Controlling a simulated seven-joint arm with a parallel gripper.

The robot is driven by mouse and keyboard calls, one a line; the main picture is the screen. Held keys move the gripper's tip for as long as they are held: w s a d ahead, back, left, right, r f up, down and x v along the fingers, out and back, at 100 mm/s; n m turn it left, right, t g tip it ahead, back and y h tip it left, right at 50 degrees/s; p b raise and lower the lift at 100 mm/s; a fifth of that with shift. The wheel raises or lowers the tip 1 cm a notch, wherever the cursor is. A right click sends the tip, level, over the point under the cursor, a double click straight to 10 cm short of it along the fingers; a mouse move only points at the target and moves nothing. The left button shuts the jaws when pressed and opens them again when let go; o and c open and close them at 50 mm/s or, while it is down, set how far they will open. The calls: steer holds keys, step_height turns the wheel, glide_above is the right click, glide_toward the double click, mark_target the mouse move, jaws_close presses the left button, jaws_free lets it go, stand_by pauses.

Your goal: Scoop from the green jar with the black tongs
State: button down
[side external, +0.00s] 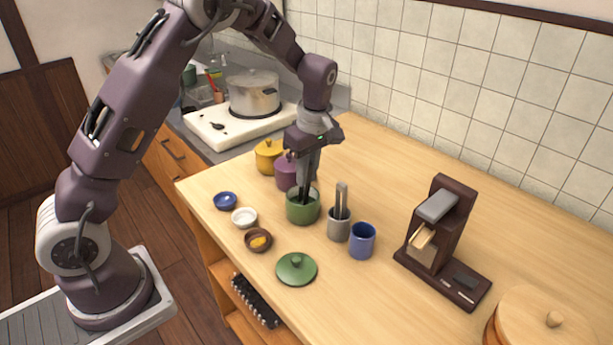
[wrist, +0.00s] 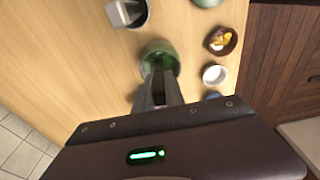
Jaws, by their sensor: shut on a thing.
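The green jar (side external: 302,212) stands open on the wooden table, and its inside is mostly hidden. It also shows in the wrist view (wrist: 160,50). My gripper (side external: 309,165) is above the jar, pointing down and shut on the black tongs (side external: 304,190). The tongs hang down with their lower ends inside the jar's mouth, so their tips are hidden. In the wrist view the dark tongs (wrist: 157,82) reach into the jar between my fingers. The green lid (side external: 296,270) lies on the table in front of the jar. I cannot tell whether the tongs hold anything.
A grey cup (side external: 339,230) with a grey utensil and a blue cup (side external: 362,243) stand right of the jar. Purple (side external: 285,175) and yellow (side external: 267,157) jars stand behind. Blue (side external: 225,201), white (side external: 244,218) and brown (side external: 258,240) bowls lie left; the brown one holds yellow food.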

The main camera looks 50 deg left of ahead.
steer(key=shift+r, duration=3.9)
